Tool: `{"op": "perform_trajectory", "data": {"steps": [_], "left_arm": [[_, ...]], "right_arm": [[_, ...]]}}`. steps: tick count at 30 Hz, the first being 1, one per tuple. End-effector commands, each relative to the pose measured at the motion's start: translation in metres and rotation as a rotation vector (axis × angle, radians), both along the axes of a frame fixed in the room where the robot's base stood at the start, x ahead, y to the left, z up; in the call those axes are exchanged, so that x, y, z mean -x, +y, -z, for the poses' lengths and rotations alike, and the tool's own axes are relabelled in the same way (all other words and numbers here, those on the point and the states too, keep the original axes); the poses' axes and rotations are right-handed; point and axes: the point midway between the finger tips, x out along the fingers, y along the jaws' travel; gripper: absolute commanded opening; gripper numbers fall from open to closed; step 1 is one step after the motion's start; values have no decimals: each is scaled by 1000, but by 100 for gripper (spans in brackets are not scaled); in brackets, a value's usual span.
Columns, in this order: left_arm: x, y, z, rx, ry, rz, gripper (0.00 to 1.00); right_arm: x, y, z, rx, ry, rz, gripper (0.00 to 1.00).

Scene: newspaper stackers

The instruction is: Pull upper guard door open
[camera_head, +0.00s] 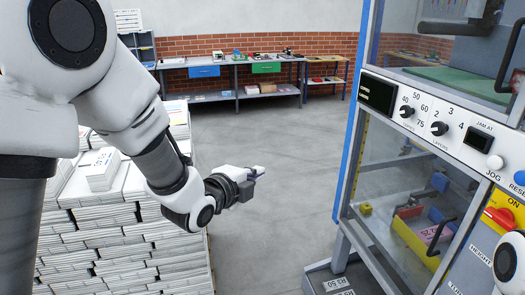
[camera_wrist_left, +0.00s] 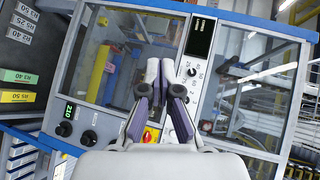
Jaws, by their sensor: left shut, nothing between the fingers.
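The stacker's upper guard door (camera_head: 415,45) is a clear panel in a grey frame at the upper right of the head view, above the white control panel. A dark bar handle (camera_head: 508,55) shows near the right edge. The door looks closed. In the wrist view the machine appears turned sideways, with the upper door (camera_wrist_left: 258,75) at right. My left gripper (camera_head: 260,172) is shut and empty, in free air left of the machine and apart from the door. Its fingertips (camera_wrist_left: 161,70) show in front of the machine in the wrist view. My right gripper is out of view.
The control panel (camera_head: 455,128) has knobs and a display. Below it, the lower clear door (camera_head: 375,165) has its own dark handle (camera_head: 440,235). Newspaper stacks (camera_head: 125,240) stand at left under my left arm. A workbench (camera_head: 230,64) stands at the back. Middle floor is clear.

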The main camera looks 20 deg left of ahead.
Motion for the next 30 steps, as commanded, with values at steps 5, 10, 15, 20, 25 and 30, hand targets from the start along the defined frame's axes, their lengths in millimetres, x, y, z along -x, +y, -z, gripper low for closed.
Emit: {"op": "perform_trajectory", "data": {"steps": [5, 10, 15, 20, 25, 30], "left_arm": [[12, -2, -156, -6, -232, 2, 0], [12, -3, -172, -5, -272, 2, 0], [-11, -7, -164, -5, -274, 2, 0], [-37, -12, -163, -4, -274, 2, 0], [-75, -19, -180, -4, -264, 2, 0], [-92, 2, -179, 2, -265, -1, 0]], "right_arm": [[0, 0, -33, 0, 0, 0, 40], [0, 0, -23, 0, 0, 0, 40], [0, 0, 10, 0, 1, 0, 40], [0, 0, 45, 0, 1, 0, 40], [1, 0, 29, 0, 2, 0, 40], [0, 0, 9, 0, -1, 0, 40]]}}
